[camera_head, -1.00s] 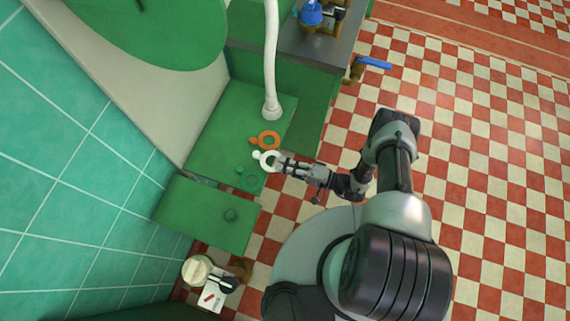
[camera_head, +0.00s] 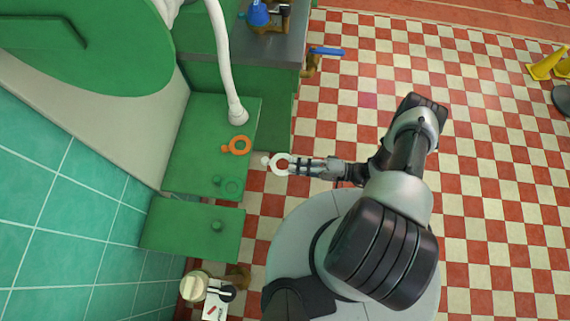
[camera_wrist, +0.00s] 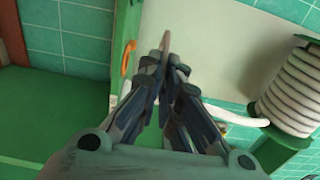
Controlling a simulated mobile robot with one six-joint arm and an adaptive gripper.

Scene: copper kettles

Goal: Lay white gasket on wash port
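The white gasket (camera_head: 271,163), a ring with a small tab, is in my gripper (camera_head: 291,165). In the head view it shows to the right of the green bench's edge, over the floor. In the wrist view my fingers (camera_wrist: 166,62) close together on a thin, pale edge, which looks like the gasket seen edge-on. An orange ring (camera_head: 240,153) and a green ring (camera_head: 231,194) lie on the green bench (camera_head: 195,150). I cannot tell which part is the wash port.
A white hose (camera_head: 226,65) comes down onto the bench. A lower green panel (camera_head: 180,232) has a knob (camera_head: 216,225). A grey counter (camera_head: 282,48) bears a blue-topped fitting (camera_head: 258,14). A blue-handled valve (camera_head: 327,51) sticks out over the floor. The checked floor at right is largely open.

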